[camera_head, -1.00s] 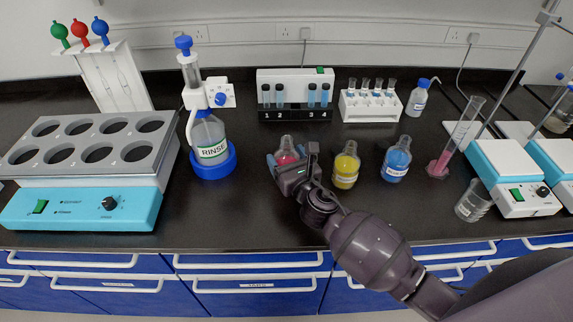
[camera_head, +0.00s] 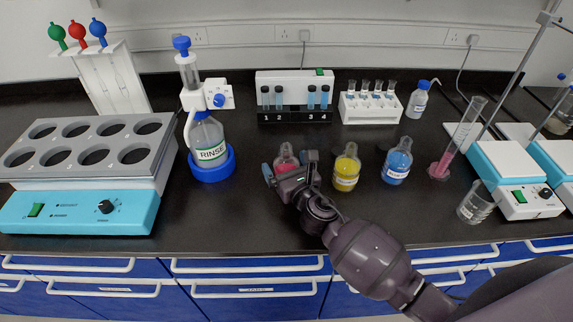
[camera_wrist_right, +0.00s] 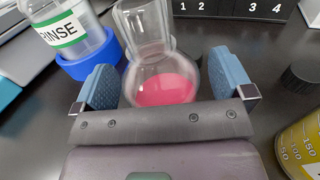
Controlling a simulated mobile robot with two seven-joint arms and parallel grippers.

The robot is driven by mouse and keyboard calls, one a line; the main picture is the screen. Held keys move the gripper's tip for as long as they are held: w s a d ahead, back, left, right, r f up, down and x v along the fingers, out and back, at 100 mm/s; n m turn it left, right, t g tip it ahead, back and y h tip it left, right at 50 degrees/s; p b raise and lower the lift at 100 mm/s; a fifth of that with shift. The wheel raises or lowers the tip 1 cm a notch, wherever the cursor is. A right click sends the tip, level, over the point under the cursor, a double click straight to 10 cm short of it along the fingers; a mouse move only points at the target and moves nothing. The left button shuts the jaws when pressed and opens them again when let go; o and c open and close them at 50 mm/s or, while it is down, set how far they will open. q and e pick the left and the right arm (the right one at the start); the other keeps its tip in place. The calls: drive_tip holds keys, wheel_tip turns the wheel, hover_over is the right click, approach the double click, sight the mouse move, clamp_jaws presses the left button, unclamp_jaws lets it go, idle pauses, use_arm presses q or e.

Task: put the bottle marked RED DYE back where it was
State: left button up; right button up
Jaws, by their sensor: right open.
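The bottle with red liquid (camera_head: 285,157) stands upright on the black bench, left of the yellow and blue bottles; its label is hidden. It also shows in the right wrist view (camera_wrist_right: 163,88), just beyond and between the two blue finger pads. My right gripper (camera_head: 290,170) is open, with one finger on either side of the bottle, and a gap shows at the pads. In the right wrist view the right gripper (camera_wrist_right: 162,85) has its fingers spread wider than the bottle. My left gripper is not in view.
The yellow bottle (camera_head: 346,169) and blue bottle (camera_head: 397,162) stand to the right. The RINSE bottle (camera_head: 208,140) in its blue holder stands to the left. Behind are a numbered cuvette stand (camera_head: 293,115) and a white tube rack (camera_head: 368,113). Bench is clear between RINSE and red bottles.

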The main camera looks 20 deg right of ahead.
drive_tip(key=shift+r, duration=0.15)
drive_tip(key=shift+s, duration=0.2)
drive_tip(key=s, duration=0.4)
drive_tip(key=s+d, duration=0.1)
drive_tip(key=s, duration=0.6)
drive_tip(key=shift+s+d, duration=0.25)
drive_tip(key=shift+s, duration=0.05)
